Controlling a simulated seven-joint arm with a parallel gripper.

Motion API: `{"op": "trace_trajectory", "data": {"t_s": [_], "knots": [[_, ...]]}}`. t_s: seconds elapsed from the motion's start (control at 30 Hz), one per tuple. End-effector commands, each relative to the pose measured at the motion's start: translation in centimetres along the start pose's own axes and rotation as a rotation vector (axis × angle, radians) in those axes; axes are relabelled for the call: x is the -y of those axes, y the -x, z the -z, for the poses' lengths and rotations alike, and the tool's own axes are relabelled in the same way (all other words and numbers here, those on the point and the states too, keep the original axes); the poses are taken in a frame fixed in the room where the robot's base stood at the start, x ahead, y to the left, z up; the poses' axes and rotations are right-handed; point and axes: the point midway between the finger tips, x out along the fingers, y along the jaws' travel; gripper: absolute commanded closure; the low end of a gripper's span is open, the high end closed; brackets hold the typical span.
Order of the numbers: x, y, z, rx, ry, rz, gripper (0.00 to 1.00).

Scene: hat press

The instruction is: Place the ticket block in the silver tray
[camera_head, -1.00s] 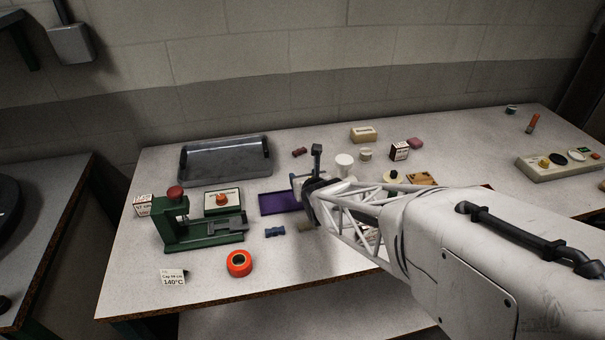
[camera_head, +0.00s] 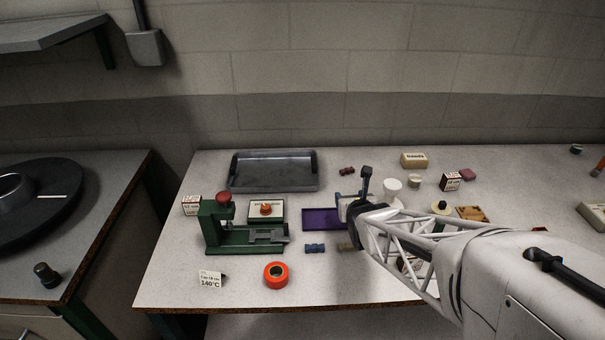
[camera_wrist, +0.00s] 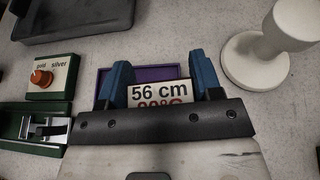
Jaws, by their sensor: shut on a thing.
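The ticket block (camera_wrist: 158,90) is a pale block printed "56 cm" and "90°C", its lower part hidden by my gripper in the wrist view. My gripper (camera_head: 352,204) is shut on it, with a blue finger on each side. In the wrist view my gripper (camera_wrist: 162,72) holds the block in front of the purple tray (camera_wrist: 145,73); the block's height above the table is hard to tell. The silver tray (camera_head: 272,189) is a grey metal tray with raised walls at the back left of the table, left of and beyond my gripper. It looks empty. Its near part shows in the wrist view (camera_wrist: 75,32).
A green press (camera_head: 240,239) and a "gold silver" knob box (camera_head: 266,210) stand in front of the silver tray. The purple tray (camera_head: 318,219) lies beside my gripper. A white cylinder (camera_head: 391,187) and small items stand right. Orange tape (camera_head: 276,275) and a 140°C card (camera_head: 210,279) lie in front.

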Motion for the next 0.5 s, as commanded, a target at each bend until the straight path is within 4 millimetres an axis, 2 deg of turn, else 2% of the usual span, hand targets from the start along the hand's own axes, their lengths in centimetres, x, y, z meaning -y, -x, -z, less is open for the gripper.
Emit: {"op": "trace_trajectory", "data": {"t_s": [0.5], "knots": [[-1.5, -1.1, -2.1, -0.002, 0.033, -0.081, 0.65]]}}
